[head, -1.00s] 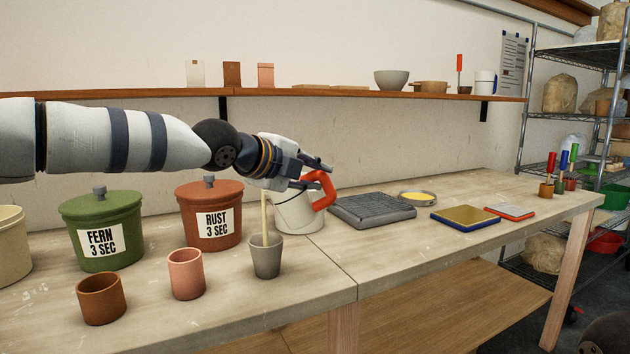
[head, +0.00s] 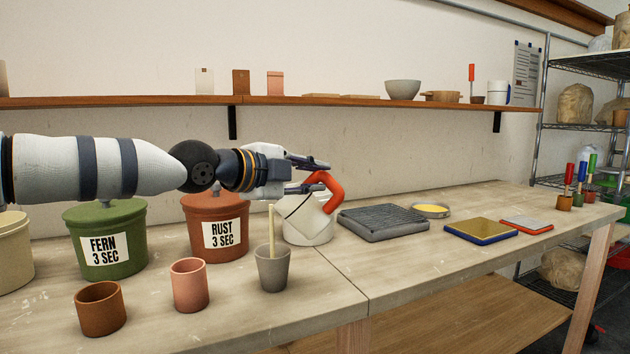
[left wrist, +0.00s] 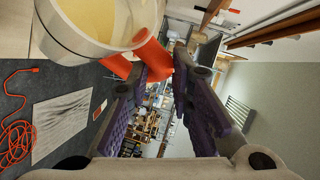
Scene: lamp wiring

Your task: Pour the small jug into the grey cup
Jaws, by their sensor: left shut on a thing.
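The small jug (head: 305,222) is white with an orange-red handle (head: 328,190) and looks close to upright. My left gripper (head: 318,178) is shut on this handle. In the left wrist view the jug (left wrist: 75,48) holds pale yellow liquid, and its handle (left wrist: 150,58) is between the fingers (left wrist: 160,70). The grey cup (head: 273,270) stands on the table just left of and nearer than the jug. A thin pale upright strip (head: 271,228) rises from the cup; I cannot tell whether it is a stick or liquid. My right gripper is not in view.
A pink cup (head: 189,285) and a brown cup (head: 100,308) stand left of the grey cup. Lidded green (head: 105,240) and rust (head: 215,225) crocks stand behind them. A dark grey slab (head: 383,222) lies right of the jug. The front table area right of the grey cup is clear.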

